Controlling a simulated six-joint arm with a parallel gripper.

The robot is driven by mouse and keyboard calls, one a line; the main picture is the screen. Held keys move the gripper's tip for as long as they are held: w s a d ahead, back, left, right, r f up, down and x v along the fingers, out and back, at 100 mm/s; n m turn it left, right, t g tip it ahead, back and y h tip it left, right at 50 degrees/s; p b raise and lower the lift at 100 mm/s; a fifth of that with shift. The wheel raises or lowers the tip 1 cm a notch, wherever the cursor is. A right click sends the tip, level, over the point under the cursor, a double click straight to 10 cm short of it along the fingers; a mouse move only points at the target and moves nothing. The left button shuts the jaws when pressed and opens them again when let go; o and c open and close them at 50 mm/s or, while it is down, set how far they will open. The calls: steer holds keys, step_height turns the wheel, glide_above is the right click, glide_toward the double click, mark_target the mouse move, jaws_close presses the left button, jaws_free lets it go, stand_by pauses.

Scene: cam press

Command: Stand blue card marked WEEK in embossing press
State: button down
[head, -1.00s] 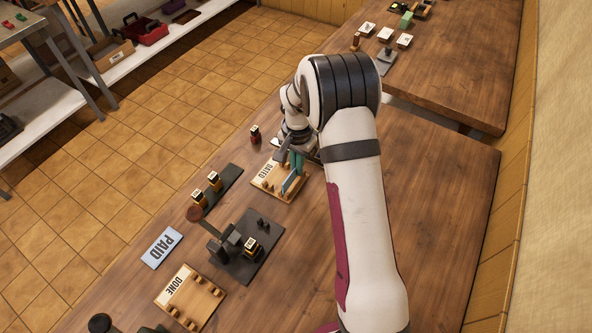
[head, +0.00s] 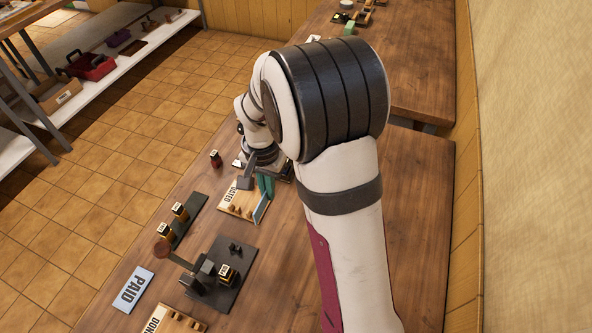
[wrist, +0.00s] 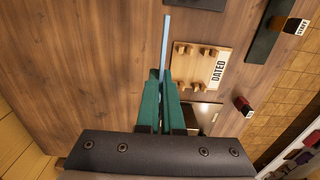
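My gripper (head: 265,186) is shut on a thin blue card (head: 261,208), beside the right edge of the wooden rack marked DATED (head: 230,208). In the wrist view the card (wrist: 166,45) is seen edge-on between the teal fingertips (wrist: 161,88), to the left of the rack's pegs and clear of them. The card's marking cannot be read. What I take for the embossing press (head: 207,278) stands nearer on the table, with a dark base, a lever with a round brown knob and a small labelled block on its base.
A dark strip (head: 190,222) with two stamps lies left of the press. A red-and-black stamp (head: 216,159) stands behind it. The table right of the press is bare.

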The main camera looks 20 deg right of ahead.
steer(key=s+a+f, duration=0.2)
steer(key=s+a, duration=0.3)
steer(key=a, duration=0.7)
steer(key=shift+s, duration=0.1)
steer(key=shift+f, duration=2.95)
steer(key=shift+c, duration=2.2)
jaws_free()
step_height(320, 180, up, 7)
